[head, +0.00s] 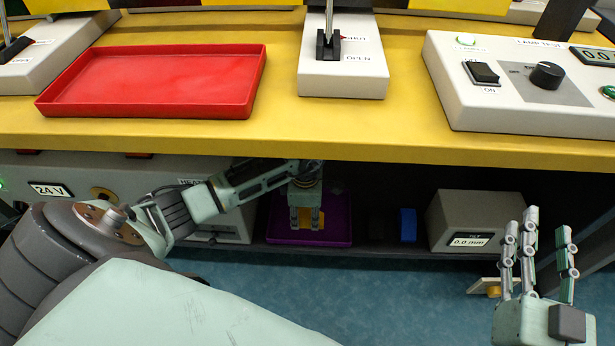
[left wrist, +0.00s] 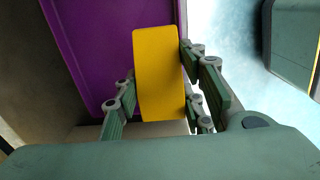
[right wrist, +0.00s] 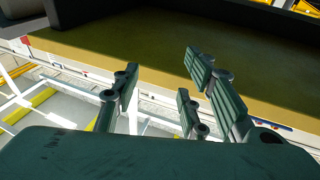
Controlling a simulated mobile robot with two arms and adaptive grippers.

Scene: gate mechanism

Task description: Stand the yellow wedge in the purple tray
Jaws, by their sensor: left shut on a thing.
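The purple tray (head: 340,223) lies on the lower shelf under the yellow bench, and its flat floor shows in the left wrist view (left wrist: 88,50). My left gripper (head: 306,220) reaches under the bench top and is over the tray. It is shut on the yellow wedge (left wrist: 159,75), which shows between the fingers in the left wrist view. In the head view only a small part of the wedge (head: 304,217) shows behind the fingers. I cannot tell whether the wedge touches the tray floor. My right gripper (head: 545,245) is open and empty at the lower right, in front of the shelf.
A blue block (head: 408,225) and a grey box with a display (head: 475,222) stand right of the tray. A grey 24 V unit (head: 130,190) stands left. The bench top (head: 330,128) overhangs the shelf. A red tray (head: 160,82) and control boxes sit on top.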

